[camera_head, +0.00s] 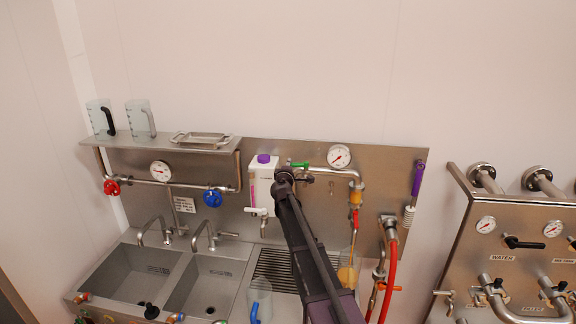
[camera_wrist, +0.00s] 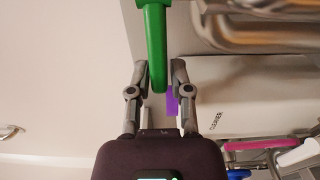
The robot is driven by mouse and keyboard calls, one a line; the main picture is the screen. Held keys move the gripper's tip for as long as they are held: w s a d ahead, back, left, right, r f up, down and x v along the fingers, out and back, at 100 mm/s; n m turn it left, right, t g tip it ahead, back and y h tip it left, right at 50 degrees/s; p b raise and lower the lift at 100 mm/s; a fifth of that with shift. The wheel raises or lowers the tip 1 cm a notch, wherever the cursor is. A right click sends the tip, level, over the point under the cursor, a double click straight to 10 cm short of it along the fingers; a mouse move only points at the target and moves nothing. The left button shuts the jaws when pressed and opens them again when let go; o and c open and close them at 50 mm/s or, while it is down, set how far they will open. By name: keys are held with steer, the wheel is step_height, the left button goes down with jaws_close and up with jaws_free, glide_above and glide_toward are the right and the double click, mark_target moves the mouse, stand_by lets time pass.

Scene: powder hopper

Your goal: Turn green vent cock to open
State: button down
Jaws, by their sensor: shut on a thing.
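The green vent cock handle (camera_head: 300,164) shows in the head view as a small green bar on the steel back panel, right of the white cleaner dispenser (camera_head: 262,187). In the wrist view the green handle (camera_wrist: 156,45) is a long bar whose lower end lies between my two fingers. My gripper (camera_wrist: 159,68) is shut on this handle. In the head view my gripper (camera_head: 285,174) is at the left end of the green bar, and my arm hides part of the panel and the drainer below. The cock's body is hard to make out.
A pressure gauge (camera_head: 339,156) and steel pipe stand right of the handle. The dispenser with its purple cap (camera_head: 264,159) is close on the left. A red hose (camera_head: 389,285) hangs at the right. Two sinks (camera_head: 205,284) lie lower left.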

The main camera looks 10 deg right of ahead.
mark_target(294, 166)
steer(key=shift+s, duration=0.3)
steer(key=shift+s+d, duration=0.1)
steer(key=shift+s, duration=0.55)
steer(key=shift+s+d, duration=0.25)
steer(key=shift+s, duration=0.5)
steer(key=shift+s+d, duration=0.3)
steer(key=shift+s, duration=0.3)
steer(key=shift+s+d, duration=0.15)
